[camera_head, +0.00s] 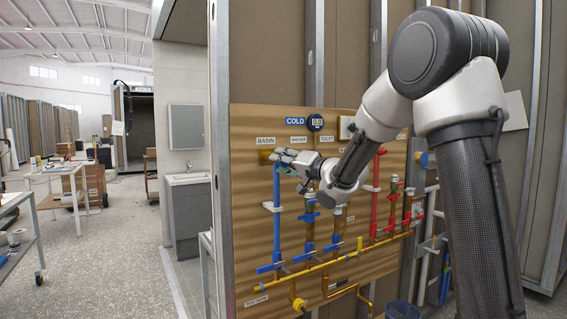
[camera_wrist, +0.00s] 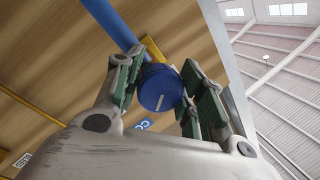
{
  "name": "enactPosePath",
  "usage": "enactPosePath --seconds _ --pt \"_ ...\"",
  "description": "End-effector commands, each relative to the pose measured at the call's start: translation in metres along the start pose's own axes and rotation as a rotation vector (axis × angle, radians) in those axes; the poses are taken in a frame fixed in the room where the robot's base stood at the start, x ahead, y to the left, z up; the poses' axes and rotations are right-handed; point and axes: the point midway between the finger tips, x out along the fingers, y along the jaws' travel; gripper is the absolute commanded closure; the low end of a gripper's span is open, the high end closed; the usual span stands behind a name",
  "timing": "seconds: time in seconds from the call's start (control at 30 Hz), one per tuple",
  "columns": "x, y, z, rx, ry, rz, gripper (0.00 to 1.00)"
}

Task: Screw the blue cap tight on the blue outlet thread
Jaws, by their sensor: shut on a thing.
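The blue cap (camera_wrist: 160,90) is round with a white line across its face. My gripper (camera_wrist: 162,78) is shut on it, with green-padded fingers on either side, in the wrist view. In the head view my gripper (camera_head: 281,160) is at the top of the left blue pipe (camera_head: 276,205), below the BASIN label (camera_head: 266,141). The blue pipe also shows in the wrist view (camera_wrist: 113,22), running up behind the cap. A brass-coloured piece (camera_wrist: 155,47) shows just behind the cap. The outlet thread is hidden, so I cannot tell how far the cap sits on it.
The wooden panel (camera_head: 248,215) carries several blue, red and brass pipes and valves close together. A yellow pipe (camera_head: 325,266) runs low across it. A metal post (camera_head: 222,160) stands at the panel's left edge. A sink (camera_head: 188,178) is farther left, beyond it.

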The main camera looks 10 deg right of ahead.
Motion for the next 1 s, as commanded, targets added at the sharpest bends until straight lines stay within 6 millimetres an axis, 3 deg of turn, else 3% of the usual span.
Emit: enactPosePath --seconds 0.27,0.53,0.77,0.97,1.0 --pt "0.0014 -0.0003 0.0035 0.273 0.048 -0.04 0.87" --pt "0.0012 -0.0003 0.0031 0.298 0.054 -0.043 0.87" --pt "0.0021 -0.0022 0.003 0.564 0.107 -0.084 0.87" --pt "0.0019 -0.002 0.0024 0.582 0.111 -0.086 0.87" --pt "0.0019 -0.0019 0.0024 0.581 0.111 -0.086 0.57"
